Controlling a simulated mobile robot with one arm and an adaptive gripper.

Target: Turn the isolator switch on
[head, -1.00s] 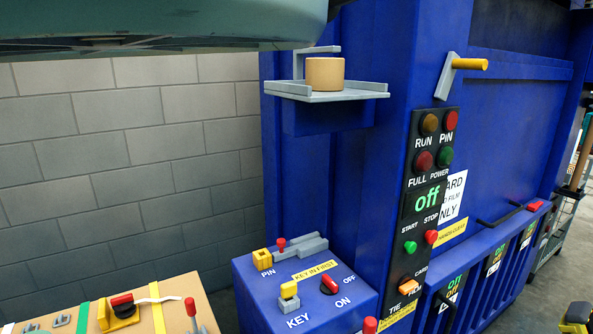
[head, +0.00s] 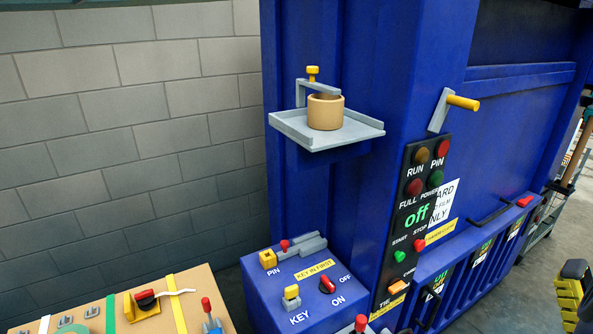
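The isolator switch (head: 328,285) is a red and black rotary knob on the sloped top of a blue control box. The labels OFF and ON stand to its right and below right. Its exact pointing direction is hard to make out. A yellow key piece (head: 291,297) stands upright to its left above the label KEY. A yellow KEY IN FIRST label (head: 313,271) lies above the knob.
A yellow PIN block (head: 268,259) and a grey latch (head: 303,245) sit at the box's back. A shelf (head: 290,127) with a tan cylinder (head: 325,112) juts out above. The button panel (head: 415,215) reads off. A cardboard-coloured box (head: 90,318) and a yellow-black object (head: 570,288) flank the front.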

